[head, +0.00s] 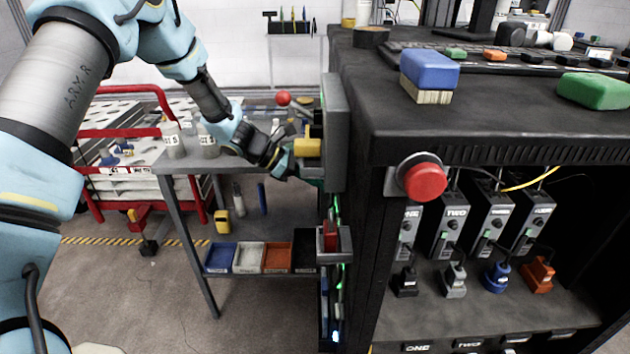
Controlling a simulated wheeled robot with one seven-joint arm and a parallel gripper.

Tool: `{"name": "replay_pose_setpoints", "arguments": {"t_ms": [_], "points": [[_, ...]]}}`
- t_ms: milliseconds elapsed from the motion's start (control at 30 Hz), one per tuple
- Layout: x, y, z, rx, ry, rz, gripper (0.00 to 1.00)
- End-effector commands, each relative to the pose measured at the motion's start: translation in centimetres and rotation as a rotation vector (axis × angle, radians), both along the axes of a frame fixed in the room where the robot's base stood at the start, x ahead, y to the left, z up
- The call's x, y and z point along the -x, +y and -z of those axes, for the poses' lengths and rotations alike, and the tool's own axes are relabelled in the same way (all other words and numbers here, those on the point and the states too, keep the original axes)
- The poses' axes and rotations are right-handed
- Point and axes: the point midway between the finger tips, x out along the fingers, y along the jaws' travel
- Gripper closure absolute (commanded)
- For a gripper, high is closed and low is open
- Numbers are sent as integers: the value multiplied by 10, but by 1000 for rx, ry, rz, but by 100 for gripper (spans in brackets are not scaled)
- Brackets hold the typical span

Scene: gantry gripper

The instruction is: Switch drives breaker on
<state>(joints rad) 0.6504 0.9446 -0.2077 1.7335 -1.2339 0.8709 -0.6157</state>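No part is readably labelled as the drives breaker. Grey housings on the left side of the dark cabinet may carry it: an upper one (336,135) and a lower one with a red block (329,237). Their front faces are turned away from me. My gripper (290,163) is at the end of the blue and grey arm, just left of the upper housing, by a yellow block (307,147). I cannot tell whether it touches the block or housing. Its fingertips are small and partly hidden.
A red button (425,181) sticks out from the cabinet front (500,153). Drive modules (455,228) stand on its shelf. A grey side table (185,163) with bottles and a red-railed cart (115,135) are at left. Blue (430,69) and green blocks lie on top.

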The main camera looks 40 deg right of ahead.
Motion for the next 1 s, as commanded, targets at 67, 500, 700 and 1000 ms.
{"name": "replay_pose_setpoints", "arguments": {"t_ms": [67,500,700,1000], "points": [[-2,2,4,-3,2,-4,100],[-2,2,-11,-1,2,-4,100],[-2,2,-13,-2,3,-4,100],[-3,3,-12,-2,3,-4,100]]}}
